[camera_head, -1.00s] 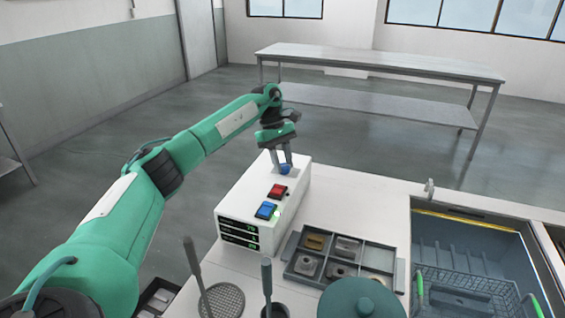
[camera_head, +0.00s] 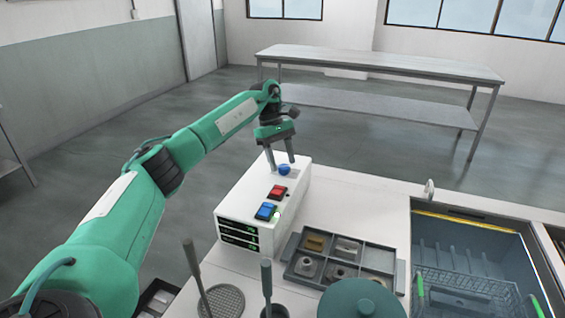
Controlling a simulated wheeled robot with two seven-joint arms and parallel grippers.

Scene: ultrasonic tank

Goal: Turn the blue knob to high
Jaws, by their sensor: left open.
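The blue knob (camera_head: 285,169) sits on top of a white control box (camera_head: 250,195), near its back end. A red switch (camera_head: 277,192) and a blue switch (camera_head: 266,211) lie in front of it on the same top face. Small displays with green readouts (camera_head: 238,233) are on the front of the box. My left gripper (camera_head: 282,164) points down just above and around the knob, with its fingers spread apart. I cannot tell if a finger touches the knob. The knob's pointer mark is too small to read. My right gripper is not in view.
Right of the box is a grey divided tray (camera_head: 328,283) with several metal parts. Farther right is an open tank (camera_head: 462,238) with a wire basket. A round teal lid (camera_head: 360,300) and upright-handled tools stand at the front. An empty steel table (camera_head: 380,63) stands behind.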

